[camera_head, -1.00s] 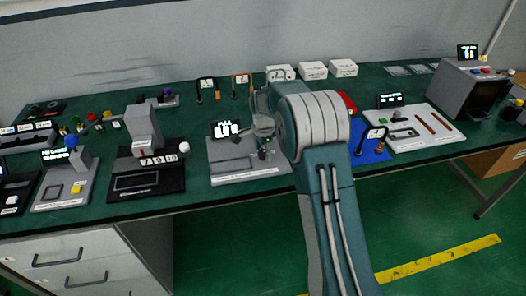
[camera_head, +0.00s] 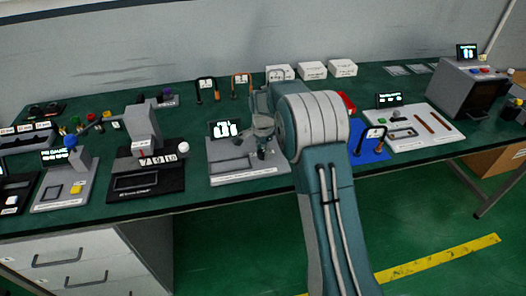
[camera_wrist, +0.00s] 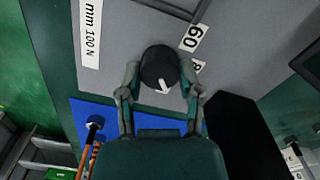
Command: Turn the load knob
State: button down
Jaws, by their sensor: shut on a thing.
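The load knob is a dark round knob with a white pointer mark (camera_wrist: 158,68), standing on a grey panel (camera_wrist: 125,35) in the wrist view. My gripper (camera_wrist: 160,80) has one finger on each side of it and is shut on it. The pointer slants toward the lower right of that view. A label reading "60" lies just beyond the knob, and part of another label is hidden by the right finger. In the head view my gripper (camera_head: 263,140) is over the grey tester (camera_head: 225,170) with a lit display (camera_head: 226,129); the knob is mostly hidden there.
A black-based device with a grey column (camera_head: 142,125) stands left of the tester. A blue mat (camera_head: 370,152) with a padlock-like shackle lies to the right. White boxes (camera_head: 312,70) stand behind, and a grey oven-like box (camera_head: 468,88) is at the far right.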

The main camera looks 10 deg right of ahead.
jog(key=n, duration=0.6)
jog(key=shift+a+f, duration=0.1)
jog(key=n, duration=0.5)
jog(key=shift+n, duration=0.4)
jog(key=n, duration=1)
jog(key=shift+n, duration=0.4)
jog(key=shift+c, duration=1.3)
grip_release()
